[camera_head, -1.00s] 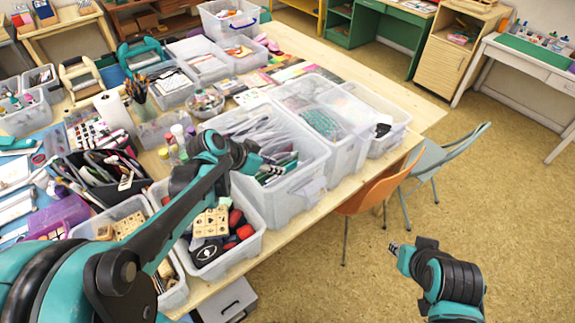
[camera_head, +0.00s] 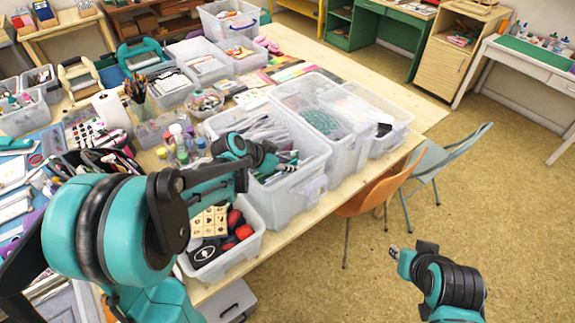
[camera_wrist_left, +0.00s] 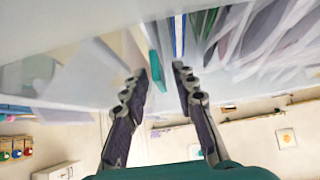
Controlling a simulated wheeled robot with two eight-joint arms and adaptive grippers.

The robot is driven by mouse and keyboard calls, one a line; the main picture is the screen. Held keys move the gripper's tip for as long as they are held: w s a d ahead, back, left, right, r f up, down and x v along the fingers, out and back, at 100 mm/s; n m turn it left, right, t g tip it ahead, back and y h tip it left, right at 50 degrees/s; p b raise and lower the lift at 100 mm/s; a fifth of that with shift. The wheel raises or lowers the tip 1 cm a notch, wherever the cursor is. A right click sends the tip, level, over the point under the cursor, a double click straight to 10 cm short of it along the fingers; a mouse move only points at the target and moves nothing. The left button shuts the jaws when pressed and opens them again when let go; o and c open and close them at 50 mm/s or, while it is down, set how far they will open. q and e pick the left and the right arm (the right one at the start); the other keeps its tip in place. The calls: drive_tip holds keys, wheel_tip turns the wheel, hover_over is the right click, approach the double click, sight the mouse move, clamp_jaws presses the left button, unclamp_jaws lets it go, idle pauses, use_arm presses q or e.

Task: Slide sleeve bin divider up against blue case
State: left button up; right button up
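The sleeve bin (camera_head: 310,165) is a large clear tub on the table, holding pale sleeves (camera_head: 262,130) and several coloured upright items near its front. My left gripper (camera_head: 272,162) is at the front left part of this bin. In the left wrist view its two fingers (camera_wrist_left: 160,70) are apart. A thin teal upright piece (camera_wrist_left: 155,68), perhaps the divider, shows between them, with no clear contact. A blue strip (camera_wrist_left: 179,35), perhaps the blue case, shows just beyond. I cannot tell these two for certain. My right gripper (camera_head: 394,251) is over the floor, away from the table; its fingers are too small to read.
A smaller clear bin (camera_head: 225,262) with stamps stands in front of the sleeve bin. A lidded clear bin (camera_head: 345,150) stands beside it at the right. Bottles (camera_head: 181,147) stand close at the left. An orange chair (camera_head: 380,192) is beyond the table edge.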

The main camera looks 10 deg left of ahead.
use_arm(q)
clamp_jaws()
drive_tip(key=shift+w+a, duration=0.85)
drive_tip(key=shift+a, duration=0.2)
drive_tip(key=shift+w+a, duration=0.8)
drive_tip(key=shift+a, duration=0.25)
unclamp_jaws()
drive_tip(key=shift+s+r, duration=0.1)
drive_tip(key=shift+s, duration=0.05)
drive_tip(key=v, duration=1.1)
drive_tip(key=shift+s+a+r, duration=0.2)
drive_tip(key=shift+r, duration=0.05)
